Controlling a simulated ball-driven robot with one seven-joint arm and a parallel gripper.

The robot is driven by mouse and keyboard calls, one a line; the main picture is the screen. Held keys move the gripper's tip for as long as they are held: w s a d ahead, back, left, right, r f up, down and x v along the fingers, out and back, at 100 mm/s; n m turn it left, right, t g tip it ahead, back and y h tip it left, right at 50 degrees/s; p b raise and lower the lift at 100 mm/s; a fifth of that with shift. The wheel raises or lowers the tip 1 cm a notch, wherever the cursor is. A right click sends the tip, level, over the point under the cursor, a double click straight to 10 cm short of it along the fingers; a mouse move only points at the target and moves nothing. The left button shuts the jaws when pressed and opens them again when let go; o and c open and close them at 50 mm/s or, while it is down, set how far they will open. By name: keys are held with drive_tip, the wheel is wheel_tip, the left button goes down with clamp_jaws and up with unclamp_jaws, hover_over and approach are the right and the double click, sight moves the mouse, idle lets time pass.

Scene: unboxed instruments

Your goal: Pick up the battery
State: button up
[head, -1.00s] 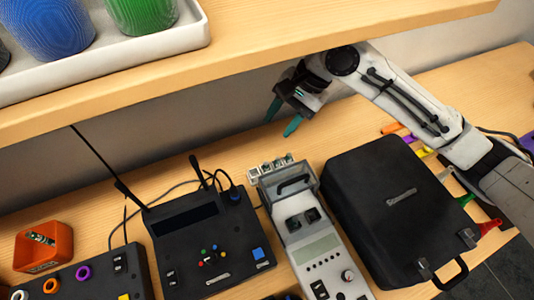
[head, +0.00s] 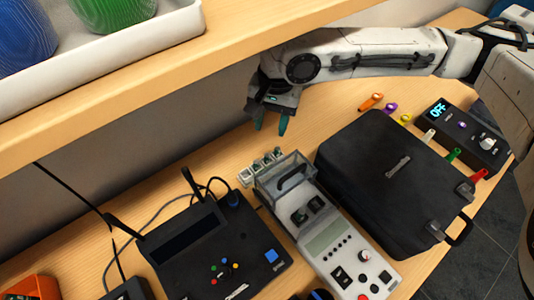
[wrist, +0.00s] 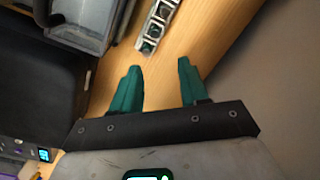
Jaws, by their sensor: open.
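My gripper (head: 271,124) has two teal fingers, apart and empty, pointing down above the back of the bench. The fingers also show in the wrist view (wrist: 158,66). Below and in front of them in the head view is a row of small metal-framed cells with greenish pieces (head: 262,166); it shows ahead of the fingertips in the wrist view (wrist: 156,26). I cannot tell any battery for certain, nor whether one is in this row. The row stands at the back end of a grey instrument (head: 325,238) with a clear hood. The fingers touch nothing.
A black case (head: 385,185) lies right of the instrument. A black box with antennas (head: 215,255) stands left. Coloured plugs and a black unit reading OFF (head: 465,135) are at right. A shelf (head: 225,50) overhangs the back.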

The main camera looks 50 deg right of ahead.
sight(277, 148)
drive_tip(key=shift+s+d+f+h, duration=0.3)
drive_tip(key=shift+s+d+f, duration=0.1)
drive_tip(key=shift+s, duration=0.25)
drive_tip(key=shift+s+f, duration=0.15)
drive_tip(key=shift+f, duration=0.1)
drive_tip(key=shift+a+f+p, duration=0.1)
drive_tip(key=shift+f+p, duration=0.2)
drive_tip(key=shift+f, duration=3.2)
drive_tip(key=shift+c, duration=0.2)
clamp_jaws()
